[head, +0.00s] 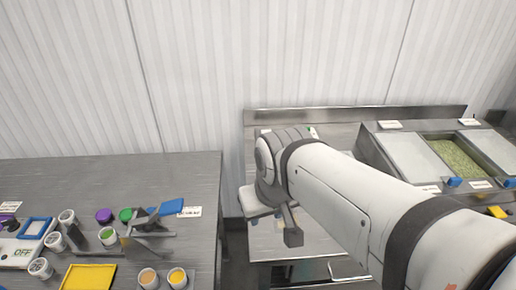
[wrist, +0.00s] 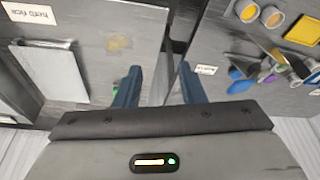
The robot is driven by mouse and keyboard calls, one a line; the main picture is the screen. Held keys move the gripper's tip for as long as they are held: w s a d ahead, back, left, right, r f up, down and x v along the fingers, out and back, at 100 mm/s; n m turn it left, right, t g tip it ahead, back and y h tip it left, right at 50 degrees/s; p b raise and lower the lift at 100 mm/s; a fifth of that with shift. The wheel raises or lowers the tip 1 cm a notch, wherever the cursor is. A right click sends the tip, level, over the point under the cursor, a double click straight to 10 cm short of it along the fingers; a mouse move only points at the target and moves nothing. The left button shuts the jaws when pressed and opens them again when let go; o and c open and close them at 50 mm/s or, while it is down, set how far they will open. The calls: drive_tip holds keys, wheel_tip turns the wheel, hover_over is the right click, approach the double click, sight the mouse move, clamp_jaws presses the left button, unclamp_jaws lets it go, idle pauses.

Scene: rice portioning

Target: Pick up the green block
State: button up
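I cannot make out a clear green block in either view. In the head view, a green round piece (head: 126,214) lies on the left table beside a purple one, and a cup with green contents (head: 107,236) stands in front of it. My gripper (wrist: 158,84) shows in the wrist view with its two blue-grey fingers apart and nothing between them.
The left steel table (head: 185,240) also holds a yellow tray (head: 88,277), a blue piece (head: 172,207), several cups and a scale (head: 22,250). A gap separates it from the middle table (head: 335,135). Food bins with a green-filled pan (head: 452,158) stand at the right.

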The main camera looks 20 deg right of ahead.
drive_tip(key=shift+o, duration=0.4)
